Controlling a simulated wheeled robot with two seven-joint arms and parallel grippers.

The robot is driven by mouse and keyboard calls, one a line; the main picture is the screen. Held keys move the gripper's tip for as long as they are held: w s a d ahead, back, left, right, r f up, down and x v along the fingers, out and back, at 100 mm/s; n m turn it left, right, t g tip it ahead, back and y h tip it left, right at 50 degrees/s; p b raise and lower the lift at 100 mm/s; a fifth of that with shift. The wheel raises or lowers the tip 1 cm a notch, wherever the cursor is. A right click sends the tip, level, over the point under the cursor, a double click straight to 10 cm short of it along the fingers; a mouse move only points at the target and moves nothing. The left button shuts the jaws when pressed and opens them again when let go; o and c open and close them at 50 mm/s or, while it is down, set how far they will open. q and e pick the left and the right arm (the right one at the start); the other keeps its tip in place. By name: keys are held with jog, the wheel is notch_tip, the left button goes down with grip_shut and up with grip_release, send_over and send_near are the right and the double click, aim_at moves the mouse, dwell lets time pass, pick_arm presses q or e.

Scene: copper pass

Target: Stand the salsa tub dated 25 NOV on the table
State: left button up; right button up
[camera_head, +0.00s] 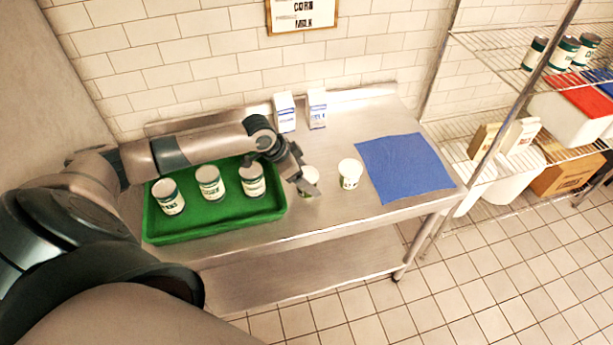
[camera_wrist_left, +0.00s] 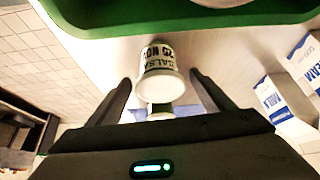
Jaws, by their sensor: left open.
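In the head view this tub (camera_head: 311,175) is partly hidden by my left gripper (camera_head: 302,183). My left gripper is open, with its fingers on either side of the tub in the left wrist view (camera_wrist_left: 160,78); I see a gap on both sides. A second white tub (camera_head: 350,174) stands to the right. My right gripper is not in view.
The green tray (camera_head: 215,229) holds three green-and-white tubs. Two cartons (camera_head: 284,112) (camera_head: 317,109) stand at the table's back. A blue mat (camera_head: 404,168) lies at the right end. A wire shelf rack (camera_head: 480,150) stands beyond. The front table strip is clear.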

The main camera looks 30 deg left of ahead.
pick_arm(q)
jog(key=shift+a+r, duration=0.1)
jog(key=shift+r, duration=0.05)
jog(key=b+v, duration=0.3)
jog(key=v, duration=0.9)
